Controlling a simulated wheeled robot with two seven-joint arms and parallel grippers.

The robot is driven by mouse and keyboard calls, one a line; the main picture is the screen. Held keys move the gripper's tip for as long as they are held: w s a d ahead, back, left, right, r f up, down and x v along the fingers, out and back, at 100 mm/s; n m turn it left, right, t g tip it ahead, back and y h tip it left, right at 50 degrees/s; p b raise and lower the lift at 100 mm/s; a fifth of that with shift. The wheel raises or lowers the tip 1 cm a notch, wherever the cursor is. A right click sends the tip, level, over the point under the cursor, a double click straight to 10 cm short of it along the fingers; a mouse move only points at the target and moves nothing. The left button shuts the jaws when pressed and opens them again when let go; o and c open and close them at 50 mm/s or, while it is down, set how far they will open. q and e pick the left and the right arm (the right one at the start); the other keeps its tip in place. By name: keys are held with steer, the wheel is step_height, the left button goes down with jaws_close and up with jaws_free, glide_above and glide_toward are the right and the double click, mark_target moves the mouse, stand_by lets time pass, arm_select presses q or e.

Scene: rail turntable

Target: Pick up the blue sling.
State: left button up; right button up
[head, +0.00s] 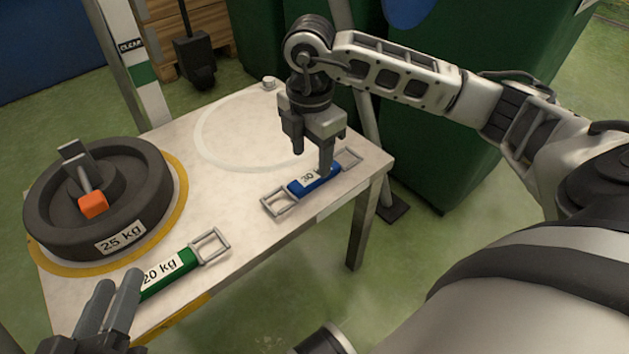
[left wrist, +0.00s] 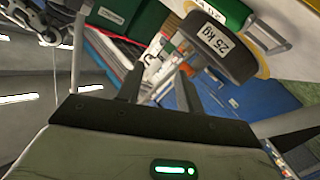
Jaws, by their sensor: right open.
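The blue sling (head: 322,181), labelled 30 with a metal loop at each end, lies on the white table (head: 235,225) near its right edge. My right gripper (head: 312,160) is over it, fingers pointing down and apart. My left gripper (head: 110,310) is at the lower left, beside the green sling (head: 175,272). Its fingers also show in the left wrist view (left wrist: 155,85), apart with nothing between them.
A dark 25 kg weight (head: 120,240) with an orange-tipped handle stands in a yellow ring at the table's left; it also shows in the left wrist view (left wrist: 222,55). An empty white ring (head: 205,150) is marked behind. A post and green bins (head: 435,150) stand beyond the table.

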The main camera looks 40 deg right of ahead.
mark_target(308, 178)
steer(key=f, duration=0.1)
steer(key=f+b, duration=0.2)
steer(key=shift+w+a+f, duration=0.1)
steer(key=shift+a, duration=0.15)
steer(key=shift+f+b, duration=0.35)
steer(key=shift+f, duration=0.8)
steer(key=shift+w, duration=0.1)
jaws_close()
arm_select(q)
steer(key=r+t, duration=0.1)
steer(key=w+r+t+h, duration=0.1)
steer(key=shift+w+a+r+m, duration=0.1)
steer(key=shift+w+r+m, duration=0.05)
steer(key=shift+r+m, duration=0.2)
arm_select(e)
steer(key=shift+r, duration=0.15)
